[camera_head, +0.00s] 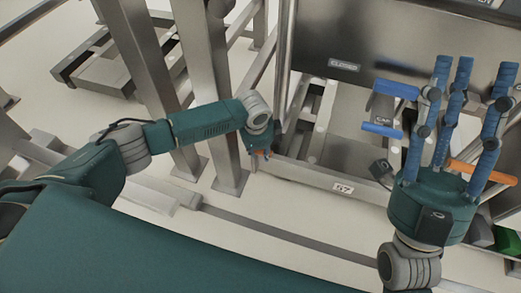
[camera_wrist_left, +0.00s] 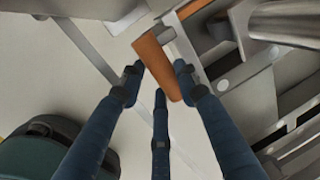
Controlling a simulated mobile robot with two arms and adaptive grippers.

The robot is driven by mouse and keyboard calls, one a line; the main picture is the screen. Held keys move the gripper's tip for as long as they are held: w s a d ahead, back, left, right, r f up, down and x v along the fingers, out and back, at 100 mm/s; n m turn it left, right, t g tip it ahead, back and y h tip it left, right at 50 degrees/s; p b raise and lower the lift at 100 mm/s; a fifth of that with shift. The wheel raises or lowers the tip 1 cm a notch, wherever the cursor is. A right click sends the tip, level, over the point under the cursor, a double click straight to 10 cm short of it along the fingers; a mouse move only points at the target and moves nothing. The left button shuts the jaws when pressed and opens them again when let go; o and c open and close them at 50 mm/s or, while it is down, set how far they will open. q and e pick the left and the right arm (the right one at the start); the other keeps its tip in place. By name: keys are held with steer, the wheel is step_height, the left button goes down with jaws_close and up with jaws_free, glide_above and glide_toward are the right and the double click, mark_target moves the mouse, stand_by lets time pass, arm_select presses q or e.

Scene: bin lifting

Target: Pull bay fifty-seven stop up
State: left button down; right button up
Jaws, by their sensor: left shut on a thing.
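My left gripper (camera_head: 262,153) is low beside the steel bay frame, mostly hidden behind its wrist in the head view. In the left wrist view, its blue fingers (camera_wrist_left: 158,82) are shut on an orange bar-shaped stop (camera_wrist_left: 157,68), which is tilted and joins a grey metal part at its upper end. Only a small orange bit shows in the head view. The plate marked 57 (camera_head: 343,188) is on the low front rail, right of the left gripper. My right gripper (camera_head: 472,75) points up with its blue fingers apart and empty.
A dark panel marked CLOSED (camera_head: 344,66) stands behind the bay. A blue-edged part marked CAP (camera_head: 383,107) and another orange bar (camera_head: 483,172) are near the right gripper. Steel posts (camera_head: 208,90) stand behind the left arm. Pale floor is open at the lower middle.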

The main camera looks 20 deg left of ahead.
arm_select(q)
step_height(320, 180, up, 3)
steer(key=shift+f+p, duration=0.15)
steer(key=shift+p, duration=1.1)
arm_select(e)
steer(key=w+a+f+g+h, duration=0.1)
steer(key=w+f+g+h, duration=0.1)
steer(key=w+f+g, duration=0.55)
arm_select(q)
steer(key=shift+r+p, duration=0.55)
steer(key=shift+p, duration=0.15)
steer(key=shift+w+r+p, duration=0.1)
steer(key=shift+r+p, duration=0.2)
steer(key=shift+p, duration=0.15)
arm_select(e)
step_height(320, 180, down, 15)
steer(key=w+d+g+h, duration=0.1)
steer(key=w+g+h, duration=0.1)
steer(key=g, duration=0.3)
steer(key=shift+w+r+h, duration=0.2)
steer(key=shift+w+h, duration=0.1)
steer(key=shift+w, duration=0.1)
arm_select(q)
steer(key=c, duration=1.4)
jaws_free()
steer(key=shift+r, duration=0.1)
steer(key=shift+o, duration=0.9)
arm_select(e)
steer(key=shift+s, duration=0.1)
steer(key=shift+r, duration=0.1)
